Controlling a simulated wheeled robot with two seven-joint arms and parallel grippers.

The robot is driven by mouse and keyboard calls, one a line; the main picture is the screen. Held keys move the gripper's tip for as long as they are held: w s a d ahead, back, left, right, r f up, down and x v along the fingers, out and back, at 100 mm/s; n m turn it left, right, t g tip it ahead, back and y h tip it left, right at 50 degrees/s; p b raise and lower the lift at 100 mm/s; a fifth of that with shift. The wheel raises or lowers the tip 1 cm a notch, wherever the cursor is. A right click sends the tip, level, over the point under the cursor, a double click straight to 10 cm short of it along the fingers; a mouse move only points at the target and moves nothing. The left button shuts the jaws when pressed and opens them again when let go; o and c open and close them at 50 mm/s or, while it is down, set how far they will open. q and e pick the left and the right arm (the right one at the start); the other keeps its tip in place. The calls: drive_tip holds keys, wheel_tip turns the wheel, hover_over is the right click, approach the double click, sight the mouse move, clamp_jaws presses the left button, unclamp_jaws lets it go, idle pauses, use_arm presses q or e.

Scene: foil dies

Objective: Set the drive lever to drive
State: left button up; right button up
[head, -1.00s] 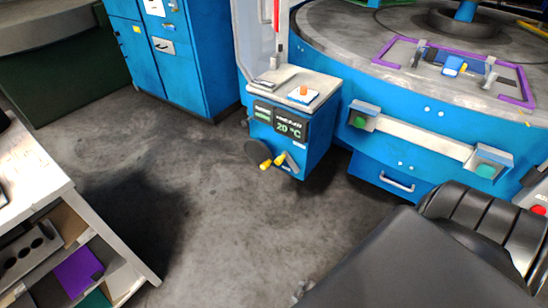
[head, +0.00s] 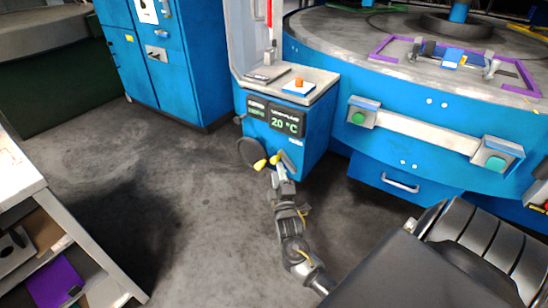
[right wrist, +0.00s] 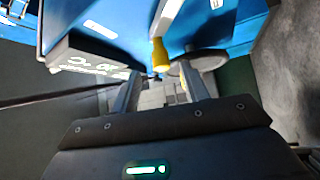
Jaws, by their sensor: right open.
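The drive lever, a grey bar with a yellow grip (head: 274,160), is on the front of the blue control box (head: 312,150). In the right wrist view the lever's yellow grip (right wrist: 160,54) points down toward my jaws. My right gripper (head: 281,172) is just below the lever in the head view. In the right wrist view it is open (right wrist: 160,78), with the grip's end at the gap between the fingertips. I see no contact. A grey block with white markings (right wrist: 88,62) is left of the lever there; the markings are unreadable. My left gripper is out of view.
A dark handwheel (head: 251,151) with a yellow knob is close beside the lever, and shows in the right wrist view (right wrist: 203,60). A display reading 20 °C (head: 286,122) is above. The large round blue machine (head: 440,125) stands at right. Grey floor (head: 190,220) lies free at left.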

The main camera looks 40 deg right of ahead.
drive_tip(key=x, duration=0.8)
clamp_jaws()
